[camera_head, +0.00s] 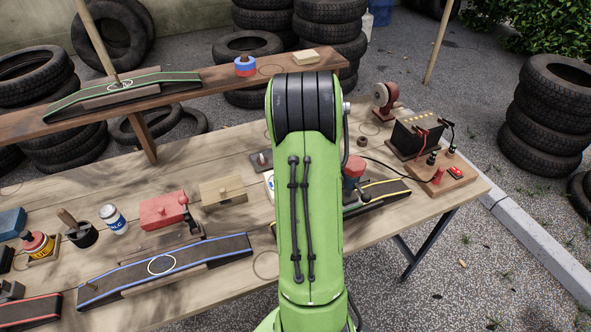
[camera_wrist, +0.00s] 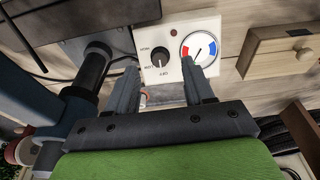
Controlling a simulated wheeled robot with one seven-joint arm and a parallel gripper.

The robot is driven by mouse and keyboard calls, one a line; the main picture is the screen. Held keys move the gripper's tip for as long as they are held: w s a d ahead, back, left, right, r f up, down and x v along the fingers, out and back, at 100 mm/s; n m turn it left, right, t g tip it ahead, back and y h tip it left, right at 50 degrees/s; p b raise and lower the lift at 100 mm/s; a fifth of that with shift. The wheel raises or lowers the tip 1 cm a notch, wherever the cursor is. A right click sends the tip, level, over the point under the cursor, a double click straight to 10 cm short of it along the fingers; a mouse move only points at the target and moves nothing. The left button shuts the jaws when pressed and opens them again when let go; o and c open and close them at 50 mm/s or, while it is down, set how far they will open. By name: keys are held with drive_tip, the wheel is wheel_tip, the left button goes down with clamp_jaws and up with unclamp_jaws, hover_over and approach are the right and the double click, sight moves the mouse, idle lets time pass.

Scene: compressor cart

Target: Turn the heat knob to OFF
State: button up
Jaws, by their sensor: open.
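In the wrist view, a white panel (camera_wrist: 176,72) carries the round black heat knob (camera_wrist: 160,66) and a red and blue dial gauge (camera_wrist: 200,47). Small lettering surrounds the knob, but it is too small to read surely, and I cannot tell the knob's setting. My gripper (camera_wrist: 162,75) is open, with one finger on each side of the knob in the picture. I cannot tell whether either finger touches it. In the head view, my green arm hides the gripper and the knob.
A wooden drawer box (camera_wrist: 280,50) stands right of the panel, and a dark plate (camera_wrist: 85,20) lies left. In the head view, the wooden table (camera_head: 215,260) holds belt ramps, a red box (camera_head: 162,210) and a wooden box (camera_head: 223,191). A raised plank (camera_head: 215,82) runs behind.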

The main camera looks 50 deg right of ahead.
drive_tip(key=p+v, duration=0.3)
drive_tip(key=v, duration=1)
drive_tip(key=shift+f, duration=0.1)
